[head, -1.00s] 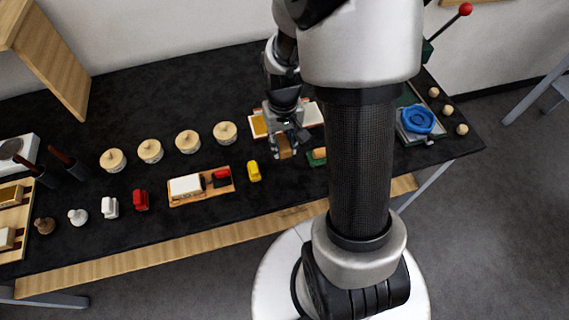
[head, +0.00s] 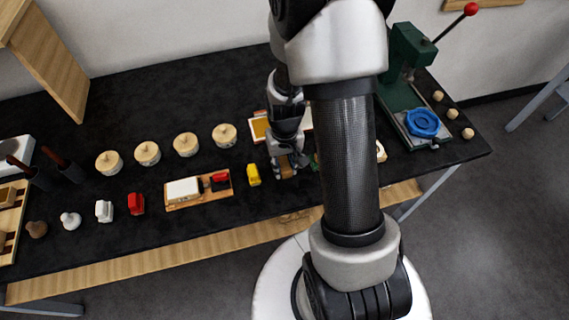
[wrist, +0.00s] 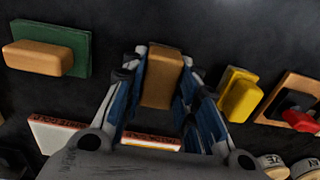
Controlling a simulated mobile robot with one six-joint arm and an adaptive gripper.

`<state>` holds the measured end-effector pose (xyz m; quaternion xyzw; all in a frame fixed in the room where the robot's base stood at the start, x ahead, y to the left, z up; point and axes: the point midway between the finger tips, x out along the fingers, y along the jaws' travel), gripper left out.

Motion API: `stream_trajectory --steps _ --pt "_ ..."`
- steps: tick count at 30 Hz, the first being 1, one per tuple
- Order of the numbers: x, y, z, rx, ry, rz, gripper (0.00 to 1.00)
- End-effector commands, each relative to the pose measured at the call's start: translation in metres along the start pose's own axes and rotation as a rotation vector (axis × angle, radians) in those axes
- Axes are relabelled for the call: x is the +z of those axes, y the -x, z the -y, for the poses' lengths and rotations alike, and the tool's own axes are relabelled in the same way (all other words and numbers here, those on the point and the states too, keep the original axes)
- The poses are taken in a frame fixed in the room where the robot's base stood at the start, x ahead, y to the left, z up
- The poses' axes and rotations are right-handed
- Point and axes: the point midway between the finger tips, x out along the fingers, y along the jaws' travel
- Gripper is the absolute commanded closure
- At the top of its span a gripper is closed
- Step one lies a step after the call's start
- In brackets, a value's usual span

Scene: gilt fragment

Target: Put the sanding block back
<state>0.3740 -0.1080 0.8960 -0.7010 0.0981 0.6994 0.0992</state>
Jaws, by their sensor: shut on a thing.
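My gripper (head: 286,170) is shut on a plain brown block (wrist: 162,78), which I take for the sanding block. The wrist view shows the block between the two blue-padded fingers of my gripper (wrist: 160,90). In the head view it is low over the black table, between the yellow object (head: 253,174) and a green piece mostly hidden by my arm. I cannot tell whether the block touches the table. In the wrist view, a similar tan block (wrist: 38,58) lies on a green base (wrist: 78,45) to the left, apart from my fingers.
The yellow object (wrist: 240,97) stands close right of my fingers. A wooden board (head: 200,203) with white and red pieces lies farther left. Several round lidded pots (head: 185,145) line the table behind. A green press (head: 400,90) stands right.

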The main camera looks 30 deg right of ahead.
Motion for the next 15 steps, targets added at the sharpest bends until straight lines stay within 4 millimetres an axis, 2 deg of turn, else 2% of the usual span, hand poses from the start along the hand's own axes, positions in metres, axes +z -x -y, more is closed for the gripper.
stream_trajectory --steps 2,3,11,15 --pt "0.0001 -0.0042 0.0 0.0 0.0 0.001 0.95" --pt "0.0001 -0.003 0.0 0.0 0.0 0.001 0.7" --pt "0.0002 -0.0025 0.0 0.0 0.0 0.001 0.52" --pt "0.0002 -0.0025 0.0 0.0 0.0 0.001 0.52"
